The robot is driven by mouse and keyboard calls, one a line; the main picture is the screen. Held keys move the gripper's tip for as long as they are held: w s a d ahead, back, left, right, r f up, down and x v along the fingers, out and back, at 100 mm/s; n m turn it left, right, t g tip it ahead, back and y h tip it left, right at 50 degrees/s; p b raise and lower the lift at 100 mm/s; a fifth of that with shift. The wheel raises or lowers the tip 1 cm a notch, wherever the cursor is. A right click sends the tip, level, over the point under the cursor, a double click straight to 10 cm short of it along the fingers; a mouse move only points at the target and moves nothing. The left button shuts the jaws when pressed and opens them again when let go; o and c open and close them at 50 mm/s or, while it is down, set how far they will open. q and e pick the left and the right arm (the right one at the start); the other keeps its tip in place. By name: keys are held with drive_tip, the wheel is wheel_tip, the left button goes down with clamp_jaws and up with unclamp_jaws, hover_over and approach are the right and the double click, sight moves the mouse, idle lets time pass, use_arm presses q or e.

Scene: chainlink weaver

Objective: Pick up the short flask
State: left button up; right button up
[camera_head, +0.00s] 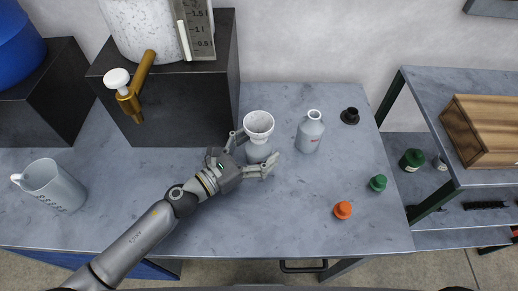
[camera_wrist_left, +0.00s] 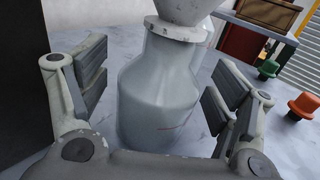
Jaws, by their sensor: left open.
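A grey flask (camera_head: 257,153) stands upright on the table with a white funnel (camera_head: 259,123) on its mouth. A second grey flask (camera_head: 310,133) with a bare mouth and red marking stands to its right; I cannot tell surely which is the short one. My left gripper (camera_head: 253,155) is open, its fingers on either side of the funnelled flask. In the left wrist view this flask (camera_wrist_left: 160,100) sits between the finger pads, with a visible gap on the right; contact on the left is unclear. Its base is partly hidden by the gripper. My right gripper is not in view.
A black block (camera_head: 190,110) stands close behind the left gripper, bearing a white tank with a brass tap (camera_head: 138,90). A grey jug (camera_head: 50,187) is at left. Black (camera_head: 350,116), green (camera_head: 378,183) and orange (camera_head: 342,210) caps lie at right. The front-middle table is clear.

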use_arm(q)
drive_tip(key=shift+w+d, duration=0.1)
drive_tip(key=shift+d, duration=0.05)
clamp_jaws()
idle(0.5)
